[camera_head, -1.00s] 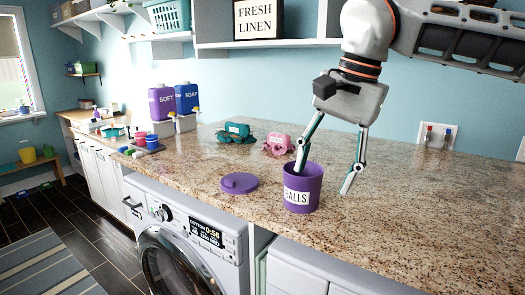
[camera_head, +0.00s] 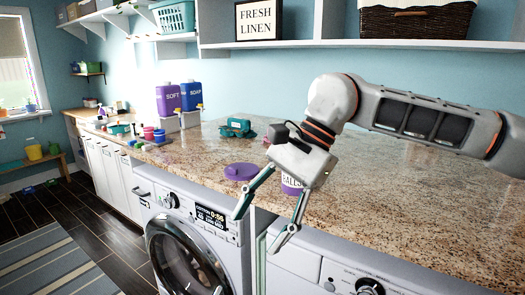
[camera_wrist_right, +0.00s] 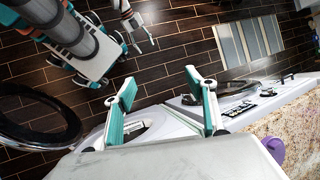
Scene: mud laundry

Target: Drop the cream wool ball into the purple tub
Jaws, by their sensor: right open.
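The purple tub (camera_head: 292,188) stands on the granite counter, mostly hidden behind my right gripper; part of its white label shows. Its round purple lid (camera_head: 242,171) lies flat on the counter to the left of it. My right gripper (camera_head: 257,232) is open and empty in front of the counter edge, with its fingers pointing down over the washer front. The right wrist view shows its spread fingers (camera_wrist_right: 158,80) with nothing between them. My left gripper (camera_wrist_right: 137,44) shows at the top of that view, its fingers apart and empty. I see no cream wool ball; the tub's inside is hidden.
A teal item (camera_head: 237,128) and a partly hidden pink one (camera_head: 268,139) lie behind the lid. The purple SOFT jug (camera_head: 169,99) and blue SOAP jug (camera_head: 191,97) stand farther back. A washer (camera_head: 190,255) is below. The counter's right side is clear.

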